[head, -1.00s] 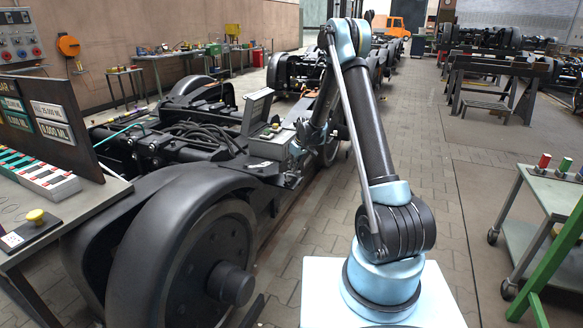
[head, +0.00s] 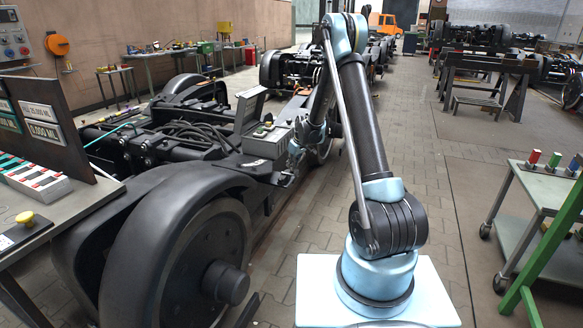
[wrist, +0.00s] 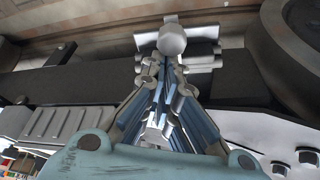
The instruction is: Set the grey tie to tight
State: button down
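In the wrist view a pale grey fitting with a round knob and short crossbars (wrist: 172,40) lies straight ahead of my gripper (wrist: 167,66); I take it for the grey tie, though no label shows. My gripper's fingers run close together towards the knob, their tips right at its near side. Whether they touch or clasp it is not clear. In the head view my gripper (head: 293,149) is small, low beside the bogie frame, at the right of a grey box with an open lid (head: 266,142). The tie cannot be made out there.
A large dark wheel (head: 185,255) and the bogie's black frame fill the left. A bench with signs (head: 50,225) stands at the near left. A trolley with coloured knobs (head: 545,190) and a green post (head: 548,245) stand at the right. The paved aisle between is clear.

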jog(key=shift+w+a+f, duration=0.1)
jog(key=shift+w+a, duration=1.05)
jog(key=shift+a, duration=0.05)
jog(key=shift+w+a+r, duration=0.15)
jog(key=shift+r, duration=0.1)
jog(key=s+d+r+m, duration=0.1)
jog(key=s+d+r, duration=0.45)
jog(key=r, duration=0.45)
jog(key=s+d+r+m, duration=0.1)
jog(key=s+d+r, duration=0.3)
jog(key=s+r, duration=0.4)
jog(key=s+d+r+m+h, duration=0.1)
jog(key=s+d+r, duration=0.3)
jog(key=s, duration=0.2)
jog(key=s+d+r+m, duration=0.1)
jog(key=s+d+r, duration=0.25)
jog(key=s, duration=0.35)
jog(key=s+d+f+m, duration=0.1)
jog(key=s+d+f, duration=0.1)
jog(key=s, duration=0.7)
jog(key=s+d+f+m+h, duration=0.1)
jog(key=s+d+f+m, duration=0.1)
jog(key=s, duration=0.7)
jog(key=s+d+f+m, duration=0.2)
jog(key=s+d, duration=0.3)
jog(key=s, duration=0.5)
jog(key=shift+d+f+h, duration=0.25)
jog(key=shift+f+h, duration=0.15)
jog(key=shift+f, duration=0.3)
jog(key=shift+w, duration=0.15)
